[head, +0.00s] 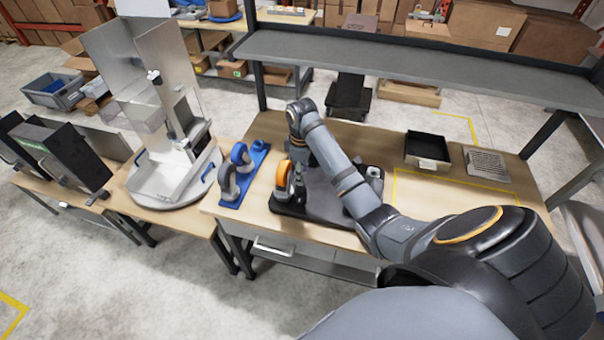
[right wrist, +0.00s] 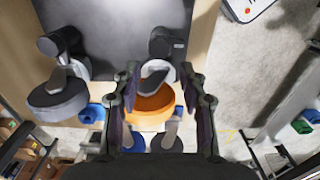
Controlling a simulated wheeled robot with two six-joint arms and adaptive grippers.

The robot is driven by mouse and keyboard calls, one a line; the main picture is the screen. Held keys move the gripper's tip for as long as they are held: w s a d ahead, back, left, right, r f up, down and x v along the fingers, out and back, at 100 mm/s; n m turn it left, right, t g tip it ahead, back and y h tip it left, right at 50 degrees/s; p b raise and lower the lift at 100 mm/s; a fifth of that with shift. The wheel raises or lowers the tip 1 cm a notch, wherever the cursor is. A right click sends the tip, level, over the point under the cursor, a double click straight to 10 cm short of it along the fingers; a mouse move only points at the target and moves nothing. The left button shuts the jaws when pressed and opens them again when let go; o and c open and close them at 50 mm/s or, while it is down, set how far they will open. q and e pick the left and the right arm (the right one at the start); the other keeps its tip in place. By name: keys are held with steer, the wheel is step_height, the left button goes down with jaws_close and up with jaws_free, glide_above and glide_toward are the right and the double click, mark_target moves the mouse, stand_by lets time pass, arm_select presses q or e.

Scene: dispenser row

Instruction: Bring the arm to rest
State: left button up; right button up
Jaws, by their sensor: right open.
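My right arm reaches from the lower right over the wooden bench in the head view. Its gripper (head: 299,160) is partly hidden by the arm, close to an orange roll (head: 282,175) on a dark dispenser base (head: 288,209). In the right wrist view, my right gripper (right wrist: 160,78) is open, with one finger on each side of the orange roll (right wrist: 150,108). Nothing is clamped between the fingers; whether they touch the roll I cannot tell. My left gripper is not in view.
Blue dispensers (head: 238,172) stand left of the orange roll. A black tray (head: 427,149) and a slotted metal plate (head: 487,163) lie at the bench's right. A grey shelf (head: 380,65) spans the back. The yellow-marked area at the right has free room.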

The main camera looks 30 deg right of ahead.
steer(key=s+a+f+m+t, duration=0.1)
steer(key=s+a+f+m, duration=0.1)
steer(key=s+a+f, duration=0.4)
steer(key=s+a+r+m+t, duration=0.1)
steer(key=s+r+m, duration=0.15)
steer(key=s, duration=0.45)
steer(key=s+a+r+m+t, duration=0.1)
steer(key=s+m+t, duration=0.15)
steer(key=s, duration=0.45)
step_height(320, 180, down, 33)
steer(key=s+d+g+h+b, duration=0.1)
steer(key=s+d+g+b, duration=0.15)
steer(key=b, duration=0.45)
steer(key=s+d+f+b, duration=0.1)
steer(key=s+f+b, duration=0.5)
steer(key=s+f, duration=1.3)
step_height(320, 180, down, 3)
steer(key=shift+d+f+m+g, duration=0.15)
steer(key=shift+d+m+g, duration=0.05)
steer(key=shift+m+g, duration=0.2)
